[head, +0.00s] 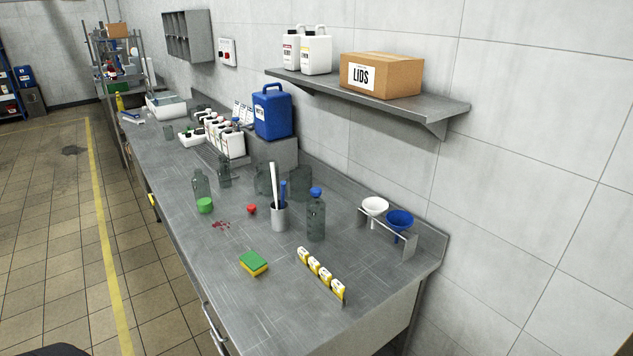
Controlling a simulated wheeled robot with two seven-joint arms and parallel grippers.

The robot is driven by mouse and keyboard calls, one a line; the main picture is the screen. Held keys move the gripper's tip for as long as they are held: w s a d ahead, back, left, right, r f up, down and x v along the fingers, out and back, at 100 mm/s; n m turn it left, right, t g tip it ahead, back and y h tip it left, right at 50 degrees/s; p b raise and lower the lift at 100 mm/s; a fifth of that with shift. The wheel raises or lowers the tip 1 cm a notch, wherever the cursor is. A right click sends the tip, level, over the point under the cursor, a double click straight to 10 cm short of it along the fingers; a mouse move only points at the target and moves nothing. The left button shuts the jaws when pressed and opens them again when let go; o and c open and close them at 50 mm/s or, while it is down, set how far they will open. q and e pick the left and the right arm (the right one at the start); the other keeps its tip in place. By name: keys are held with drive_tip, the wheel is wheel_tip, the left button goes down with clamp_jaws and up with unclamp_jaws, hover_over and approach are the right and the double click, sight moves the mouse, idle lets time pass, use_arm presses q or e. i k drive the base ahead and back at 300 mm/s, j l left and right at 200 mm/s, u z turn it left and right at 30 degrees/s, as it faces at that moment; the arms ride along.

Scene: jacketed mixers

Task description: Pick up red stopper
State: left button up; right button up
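The small red stopper (251,209) lies on the steel bench (200,255), left of a grey cup (279,217) that holds a white rod and a blue rod. A green cap (205,205) is to its left, at the foot of a clear bottle (200,183). A dark red spill (221,225) marks the bench near the stopper. Neither of my grippers shows in the head view.
A clear bottle with a blue stopper (316,215) stands right of the cup. Nearer are a green and yellow sponge (254,263) and a row of yellow labelled pieces (321,275). A rack with funnels (388,233) stands right. The bench's front left is clear.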

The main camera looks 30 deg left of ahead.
sight(251, 208)
drive_tip(key=u, duration=1.4)
